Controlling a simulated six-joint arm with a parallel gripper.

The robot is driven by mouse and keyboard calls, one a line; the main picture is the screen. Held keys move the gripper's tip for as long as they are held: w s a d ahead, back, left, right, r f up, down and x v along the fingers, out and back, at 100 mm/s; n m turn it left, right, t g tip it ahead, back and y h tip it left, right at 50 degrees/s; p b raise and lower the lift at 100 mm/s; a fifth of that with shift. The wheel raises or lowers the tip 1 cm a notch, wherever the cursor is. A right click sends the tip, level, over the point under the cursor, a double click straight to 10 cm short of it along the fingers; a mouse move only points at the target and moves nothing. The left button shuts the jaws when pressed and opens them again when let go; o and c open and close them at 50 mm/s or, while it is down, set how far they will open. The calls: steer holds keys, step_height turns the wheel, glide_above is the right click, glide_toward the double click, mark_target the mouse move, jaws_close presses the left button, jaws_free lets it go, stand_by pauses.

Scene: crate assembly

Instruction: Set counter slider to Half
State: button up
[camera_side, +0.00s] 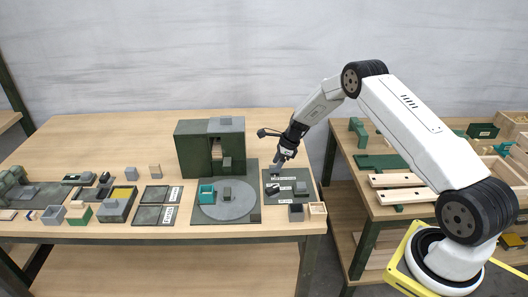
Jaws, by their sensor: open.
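A dark flat panel (308,177) with small white label strips lies near the right end of the wooden table. Small dark and grey pieces sit on it, including a dark piece (301,187) at its right. One of these is probably the counter slider, but they are too small to tell which, and the label text is unreadable. My gripper (278,166) points down over the panel's upper left part, close to a small piece there. Its jaws are open. I cannot tell whether they touch that piece, and the fingers partly hide it.
Left of the panel, a round grey disc (228,211) carries a teal box (207,194) and a grey block. A tall green cabinet (193,150) stands behind it. A second table with wooden parts stands right.

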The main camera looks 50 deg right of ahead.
steer(key=shift+x, duration=0.75)
jaws_close()
stand_by(1.0)
